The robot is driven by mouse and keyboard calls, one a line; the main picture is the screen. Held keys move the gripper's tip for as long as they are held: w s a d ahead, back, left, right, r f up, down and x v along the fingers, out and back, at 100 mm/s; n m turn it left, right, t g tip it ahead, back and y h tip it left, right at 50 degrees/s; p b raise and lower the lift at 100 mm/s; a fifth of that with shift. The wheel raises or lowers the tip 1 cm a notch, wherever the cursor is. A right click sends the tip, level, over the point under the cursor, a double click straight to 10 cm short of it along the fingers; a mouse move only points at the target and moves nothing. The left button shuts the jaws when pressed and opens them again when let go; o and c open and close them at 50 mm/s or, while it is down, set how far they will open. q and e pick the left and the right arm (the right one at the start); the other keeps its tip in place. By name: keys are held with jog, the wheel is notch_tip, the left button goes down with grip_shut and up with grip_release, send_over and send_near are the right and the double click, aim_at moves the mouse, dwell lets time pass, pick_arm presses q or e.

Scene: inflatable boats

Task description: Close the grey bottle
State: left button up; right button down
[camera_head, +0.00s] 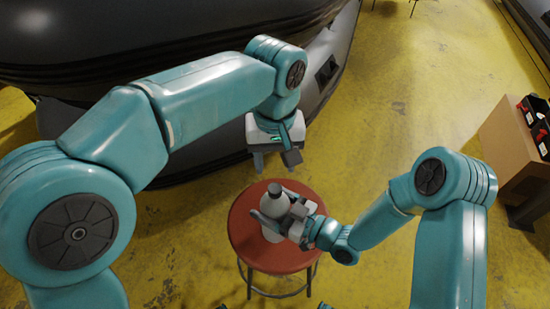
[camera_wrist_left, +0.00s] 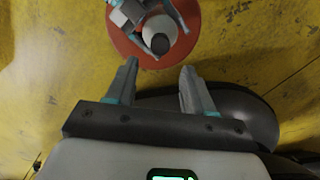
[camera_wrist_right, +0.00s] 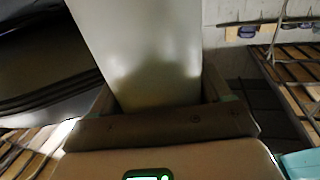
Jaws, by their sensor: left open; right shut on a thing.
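The grey bottle (camera_head: 273,211) stands upright on a round red stool (camera_head: 247,249), with a dark round cap (camera_head: 275,189) on its top. My right gripper (camera_head: 269,203) is shut on the bottle's body from the right. In the right wrist view the bottle (camera_wrist_right: 145,50) fills the space between the fingers. My left gripper (camera_head: 275,162) is open and empty, pointing down above and behind the bottle. In the left wrist view the dark cap (camera_wrist_left: 160,43) lies just beyond the open fingertips (camera_wrist_left: 159,70). I cannot tell how tightly the cap sits.
Large dark inflatable boats (camera_head: 130,35) lie behind the stool. A wooden box or table (camera_head: 513,150) with black and red items stands at the far right. The yellow floor (camera_head: 420,80) is clear between them.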

aim_at(275, 188)
pick_arm(q)
jog(key=shift+f, duration=0.1)
jog(key=shift+f, duration=3.95)
grip_shut()
jog(key=m, duration=0.8)
jog(key=shift+o, duration=0.7)
grip_release()
